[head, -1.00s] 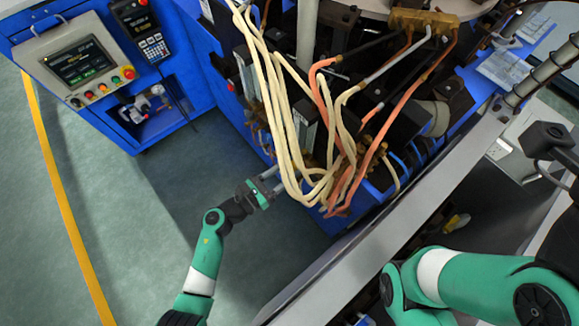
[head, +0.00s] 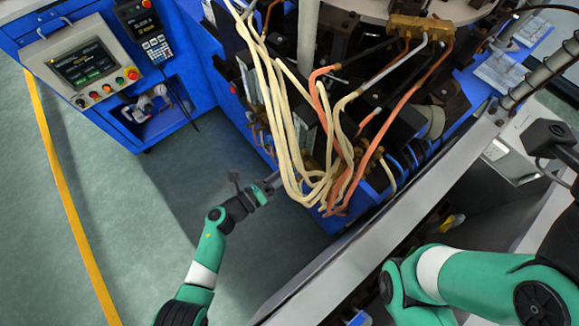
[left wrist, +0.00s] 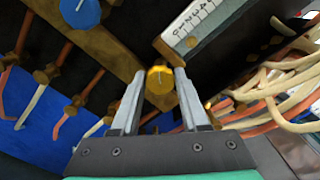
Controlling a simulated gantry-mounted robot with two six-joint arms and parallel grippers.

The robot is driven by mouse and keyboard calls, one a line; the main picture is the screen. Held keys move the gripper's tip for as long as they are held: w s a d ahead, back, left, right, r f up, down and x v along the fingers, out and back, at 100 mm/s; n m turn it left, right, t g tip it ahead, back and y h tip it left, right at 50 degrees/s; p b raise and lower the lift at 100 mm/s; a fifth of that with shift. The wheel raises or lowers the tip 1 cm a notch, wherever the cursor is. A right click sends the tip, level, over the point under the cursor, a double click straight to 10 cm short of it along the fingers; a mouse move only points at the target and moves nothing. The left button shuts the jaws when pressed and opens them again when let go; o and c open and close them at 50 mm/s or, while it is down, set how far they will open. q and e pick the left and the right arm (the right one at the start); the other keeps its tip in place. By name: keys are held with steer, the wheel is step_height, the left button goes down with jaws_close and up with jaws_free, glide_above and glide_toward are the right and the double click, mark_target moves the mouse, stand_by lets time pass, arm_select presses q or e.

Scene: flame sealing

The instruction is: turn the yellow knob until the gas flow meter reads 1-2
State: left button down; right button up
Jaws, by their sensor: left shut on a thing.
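The yellow knob (left wrist: 160,79) is between the two fingertips of my left gripper (left wrist: 160,85) in the left wrist view, and the fingers are shut on its sides. A pale line crosses the knob's face. The gas flow meter (left wrist: 196,20) is a white scale with black numbers just above and right of the knob. A small dark spot shows near its low end, but I cannot tell the exact reading. In the head view my left gripper (head: 272,184) reaches the blue machine's lower side, with the knob hidden. My right arm shows at the lower right, its gripper out of view.
Cream and orange hoses (head: 290,150) hang close to my left gripper. A blue knob (left wrist: 80,12) and brass fittings with hoses lie left of the yellow knob. A control panel (head: 85,65) stands at the upper left. The green floor (head: 120,220) is clear.

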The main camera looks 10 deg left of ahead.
arm_select(q)
steer(key=shift+n, duration=0.5)
steer(key=shift+c, duration=2.2)
jaws_free()
steer(key=p+v, duration=0.4)
steer(key=v, duration=0.7)
steer(key=shift+s+a, duration=0.15)
steer(key=shift+s, duration=0.1)
